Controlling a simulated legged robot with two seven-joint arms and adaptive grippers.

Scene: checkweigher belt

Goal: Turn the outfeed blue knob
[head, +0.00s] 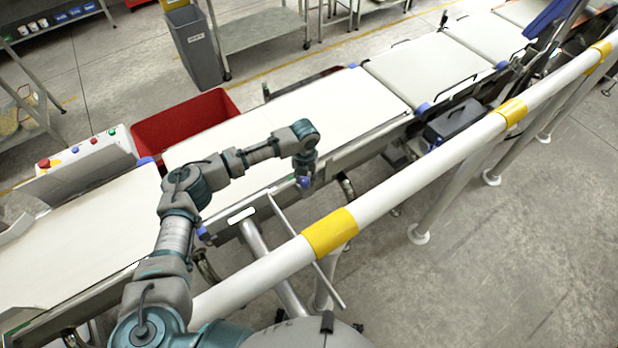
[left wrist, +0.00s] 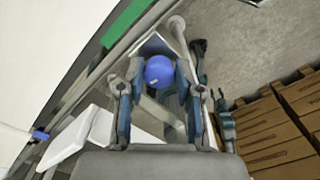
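The blue knob (left wrist: 158,71) is round and sits between the two fingers of my left gripper (left wrist: 160,75) in the left wrist view. The fingers stand apart, one on each side of it, and look open; I cannot tell whether either touches it. In the head view my left gripper (head: 304,182) points down at the near edge of the white conveyor belt (head: 340,108), with blue showing at its tip. The gripper hides most of the knob there. My right gripper is not seen in the head view.
A white railing with yellow bands (head: 330,232) runs between my body and the conveyor, under my left arm. Another blue knob (head: 203,233) is on the near edge, further left. A red bin (head: 185,120) and a control box with buttons (head: 85,160) stand behind the belt.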

